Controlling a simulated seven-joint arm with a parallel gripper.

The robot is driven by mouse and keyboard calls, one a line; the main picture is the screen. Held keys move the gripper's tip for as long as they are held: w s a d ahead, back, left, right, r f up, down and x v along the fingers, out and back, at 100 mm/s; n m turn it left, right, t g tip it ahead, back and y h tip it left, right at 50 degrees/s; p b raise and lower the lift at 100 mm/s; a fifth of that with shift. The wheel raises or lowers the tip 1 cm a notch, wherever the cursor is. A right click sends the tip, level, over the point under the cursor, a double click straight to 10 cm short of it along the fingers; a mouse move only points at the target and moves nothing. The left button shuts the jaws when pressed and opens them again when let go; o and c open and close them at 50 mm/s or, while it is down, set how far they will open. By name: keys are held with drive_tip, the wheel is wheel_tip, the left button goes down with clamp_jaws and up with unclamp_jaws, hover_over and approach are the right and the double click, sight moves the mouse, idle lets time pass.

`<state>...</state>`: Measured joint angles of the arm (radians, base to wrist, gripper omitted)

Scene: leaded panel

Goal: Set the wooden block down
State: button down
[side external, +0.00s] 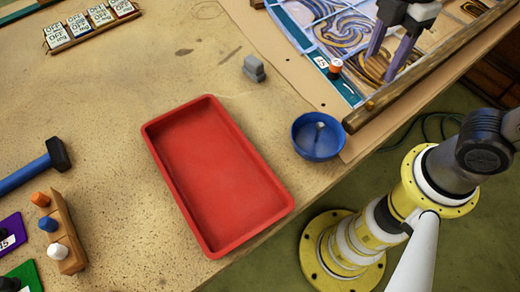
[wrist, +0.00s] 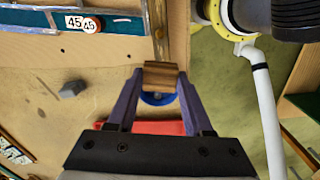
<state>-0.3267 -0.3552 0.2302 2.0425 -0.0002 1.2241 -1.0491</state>
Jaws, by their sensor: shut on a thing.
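My gripper (wrist: 160,76) is shut on a wooden block (wrist: 160,75), brown and held between the two fingertips in the wrist view. In the side external view my gripper (side external: 382,67) points down at the top right, over the leaded panel (side external: 345,28) near its wooden edge strip (side external: 430,60). The block is hard to make out there against the brown swirled glass. I cannot tell how high it is above the panel. In the wrist view the block partly covers the blue bowl (wrist: 152,99).
The blue bowl (side external: 318,137) stands beside the panel's corner, with a red tray (side external: 217,175) to its left. A grey block (side external: 254,68) lies on the table.

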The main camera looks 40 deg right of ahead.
drive_tip(key=w+a+n, duration=0.1)
drive_tip(key=w+a, duration=0.2)
drive_tip(key=a, duration=0.2)
drive_tip(key=n, duration=0.1)
hover_over(254, 113)
drive_tip(key=s, duration=0.1)
drive_tip(key=f, duration=1)
drive_tip(key=shift+s+d+f, duration=0.1)
drive_tip(key=shift+d+f, duration=0.15)
drive_tip(key=shift+d, duration=0.15)
drive_tip(key=shift+w+a+f, duration=0.2)
drive_tip(key=shift+w+f, duration=0.15)
drive_tip(key=shift+f, duration=0.1)
drive_tip(key=shift+w+a+f, duration=0.1)
drive_tip(key=shift+f, duration=0.8)
drive_tip(key=shift+w+a+f, duration=0.1)
drive_tip(key=shift+f, duration=0.8)
drive_tip(key=shift+f, duration=0.1)
drive_tip(key=shift+c, duration=1.5)
unclamp_jaws()
